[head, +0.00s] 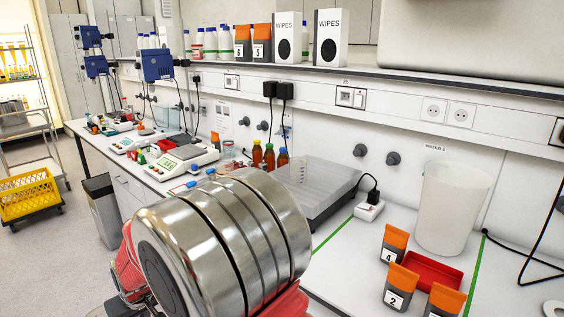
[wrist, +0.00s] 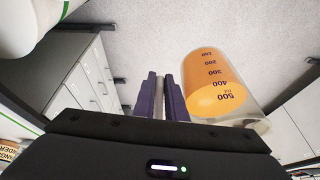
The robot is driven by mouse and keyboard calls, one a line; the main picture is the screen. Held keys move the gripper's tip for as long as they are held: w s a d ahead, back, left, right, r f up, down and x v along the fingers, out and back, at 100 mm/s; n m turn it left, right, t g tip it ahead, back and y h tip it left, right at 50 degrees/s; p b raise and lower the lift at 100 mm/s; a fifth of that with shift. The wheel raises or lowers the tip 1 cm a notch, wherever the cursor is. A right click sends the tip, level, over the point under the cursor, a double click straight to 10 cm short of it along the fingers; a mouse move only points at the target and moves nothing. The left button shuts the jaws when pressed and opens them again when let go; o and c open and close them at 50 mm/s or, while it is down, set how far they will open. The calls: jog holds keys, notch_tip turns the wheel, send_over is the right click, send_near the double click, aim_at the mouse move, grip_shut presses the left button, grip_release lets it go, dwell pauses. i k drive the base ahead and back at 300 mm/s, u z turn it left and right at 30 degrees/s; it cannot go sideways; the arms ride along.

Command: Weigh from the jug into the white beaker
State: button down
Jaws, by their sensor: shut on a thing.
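A clear graduated jug (wrist: 243,112) holds orange liquid and has dark marks up to 500. It is right of my gripper (wrist: 161,82) in the wrist view, with its rim toward the camera. The purple fingers are close together with a thin grey part between them; I take it as the jug's handle. I cannot tell how far the jug tilts. In the head view my arm hides the gripper and jug. A large white vessel (head: 450,205) stands on the bench at right; I cannot tell whether it is the white beaker. A balance (head: 185,155) stands left of the arm.
Orange-capped numbered containers (head: 392,243) stand around a red tray (head: 432,270) at front right. Brown bottles (head: 269,157) and a grey platform (head: 325,190) are behind my arm. A white round object (wrist: 30,25) shows at the wrist view's upper left. A yellow crate (head: 28,196) is at far left.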

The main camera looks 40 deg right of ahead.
aim_at(298, 167)
jog(key=i, duration=1.3)
jog(key=z, duration=0.15)
